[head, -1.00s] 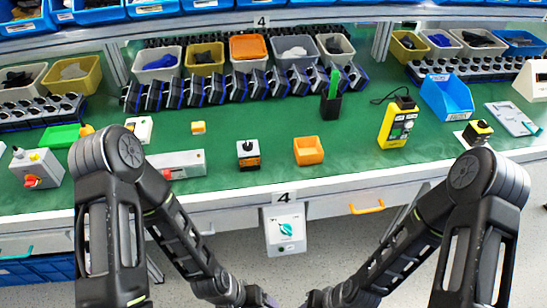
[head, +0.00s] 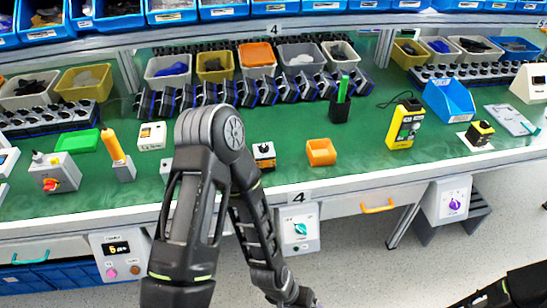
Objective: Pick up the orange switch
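A small box switch with an orange body, a light top and a dark knob (head: 264,155) stands upright near the front of the green bench in the head view. It is just right of my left arm and nothing holds it.
An orange-topped stick (head: 117,155) stands to the left. Switch boxes (head: 299,230) hang on the bench front. Green surface around the orange bin is bare.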

